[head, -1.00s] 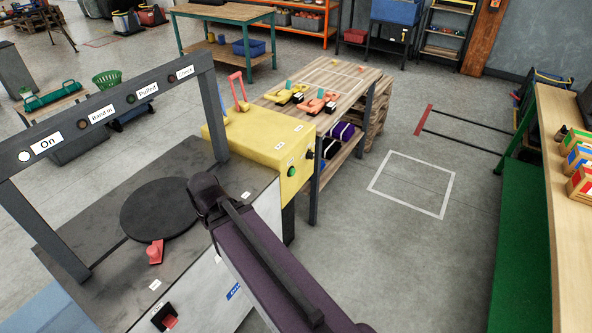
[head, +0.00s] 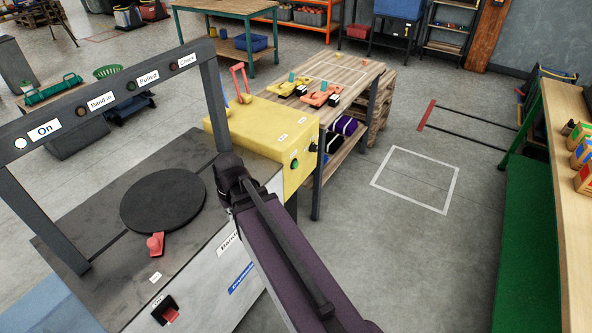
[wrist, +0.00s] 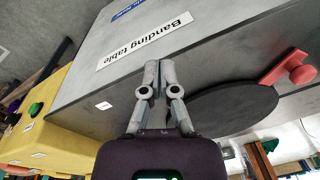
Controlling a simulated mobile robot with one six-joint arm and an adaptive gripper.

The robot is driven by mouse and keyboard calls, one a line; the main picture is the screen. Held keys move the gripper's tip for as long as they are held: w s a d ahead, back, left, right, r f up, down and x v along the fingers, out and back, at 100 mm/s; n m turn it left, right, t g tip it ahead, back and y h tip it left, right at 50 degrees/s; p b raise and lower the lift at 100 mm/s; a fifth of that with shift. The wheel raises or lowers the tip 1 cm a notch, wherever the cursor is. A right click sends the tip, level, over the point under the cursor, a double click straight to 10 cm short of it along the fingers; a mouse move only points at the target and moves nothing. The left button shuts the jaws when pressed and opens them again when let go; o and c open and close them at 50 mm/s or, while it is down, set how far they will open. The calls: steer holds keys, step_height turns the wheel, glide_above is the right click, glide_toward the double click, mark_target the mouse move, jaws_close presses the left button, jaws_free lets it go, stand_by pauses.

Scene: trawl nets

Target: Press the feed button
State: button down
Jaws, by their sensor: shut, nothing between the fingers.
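A green round button (head: 295,163) sits on the front of the yellow box (head: 262,128) at the back right of the banding table. Its small label is too small to read, so I cannot tell if it is the feed button. A green button (wrist: 35,109) also shows in the wrist view, at the left on the yellow box (wrist: 60,140). In the head view my arm hides the fingers.
The banding table (head: 75,218) carries a black disc (head: 163,203), a red-knobbed lever (head: 155,244) and a grey frame (head: 120,92) with lamps. A red switch (head: 168,312) is on its front. A wooden bench (head: 345,75) stands behind.

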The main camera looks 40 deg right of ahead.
mark_target(295, 165)
steer(key=w+d+f+t+y+b, duration=0.1)
steer(key=w+d+f+t+b, duration=0.1)
steer(key=w+d+f+b, duration=0.5)
steer(key=d+f+m+t+b, duration=0.1)
steer(key=d+f+t+b, duration=0.1)
steer(key=d, duration=0.9)
steer(key=d+f+m+t+b, duration=0.1)
steer(key=d+b, duration=0.4)
steer(key=d, duration=0.7)
steer(key=w+d+f+m+t+b, duration=0.1)
steer(key=d+f+t+b, duration=0.2)
steer(key=d, duration=0.9)
steer(key=shift+d+f+m+b, duration=0.15)
steer(key=shift+f+m+b, duration=0.2)
steer(key=shift+b, duration=0.2)
steer(key=shift+w, duration=0.2)
steer(key=w+a, duration=0.3)
steer(key=w, duration=0.4)
steer(key=shift+w+a, duration=0.2)
steer(key=shift+w, duration=0.2)
steer(key=shift+w+a, duration=0.2)
steer(key=shift+w, duration=0.3)
steer(key=shift+w+a, duration=0.15)
steer(key=shift+w, duration=0.3)
steer(key=shift+s, duration=0.1)
steer(key=shift+s+d, duration=0.35)
steer(key=shift+s, duration=0.45)
